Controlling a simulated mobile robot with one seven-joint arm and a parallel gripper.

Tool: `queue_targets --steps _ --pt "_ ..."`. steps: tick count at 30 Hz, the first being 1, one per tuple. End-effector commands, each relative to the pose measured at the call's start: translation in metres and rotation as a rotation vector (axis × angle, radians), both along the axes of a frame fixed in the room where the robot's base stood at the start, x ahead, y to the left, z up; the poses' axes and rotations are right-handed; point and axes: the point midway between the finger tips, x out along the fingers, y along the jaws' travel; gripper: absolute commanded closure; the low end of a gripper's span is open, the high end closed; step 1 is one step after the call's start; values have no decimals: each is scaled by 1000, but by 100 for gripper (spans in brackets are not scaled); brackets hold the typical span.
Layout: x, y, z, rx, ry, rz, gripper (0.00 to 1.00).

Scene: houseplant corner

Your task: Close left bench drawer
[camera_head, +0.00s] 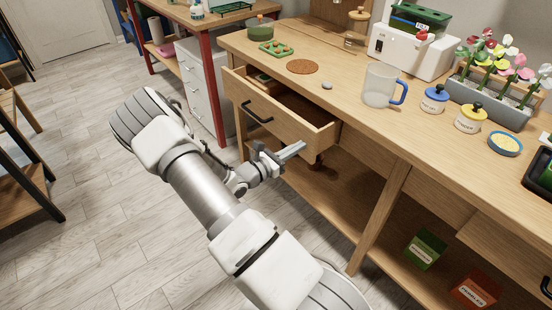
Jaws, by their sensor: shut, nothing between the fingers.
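The left bench drawer (271,129) is pulled out from under the wooden bench top (345,104). Its front has a dark bar handle (257,113), and a small greenish thing lies inside near the back left. My gripper (299,148) is shut and empty, beside the right end of the drawer front, slightly below its top edge. I cannot tell whether it touches the drawer. My arm comes up from the lower right and hides part of the floor in front of the bench.
On the bench top stand a clear mug (379,88), a cork disc (302,67), blue-lidded (434,99) and yellow-lidded (470,117) jars and a planter of flowers (492,100). Green (425,249) and red (474,290) boxes sit on the lower shelf.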

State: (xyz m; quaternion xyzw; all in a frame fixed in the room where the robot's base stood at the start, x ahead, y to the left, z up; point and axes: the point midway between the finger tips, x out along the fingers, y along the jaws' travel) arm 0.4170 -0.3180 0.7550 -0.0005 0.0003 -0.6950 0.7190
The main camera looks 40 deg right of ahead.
Motion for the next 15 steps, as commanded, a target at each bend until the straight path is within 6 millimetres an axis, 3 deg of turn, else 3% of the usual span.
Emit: queue_targets --steps 6,15 --pt "1 -57 0 -2 -1 -3 100" --pt "3 -105 0 -1 -1 -2 100"
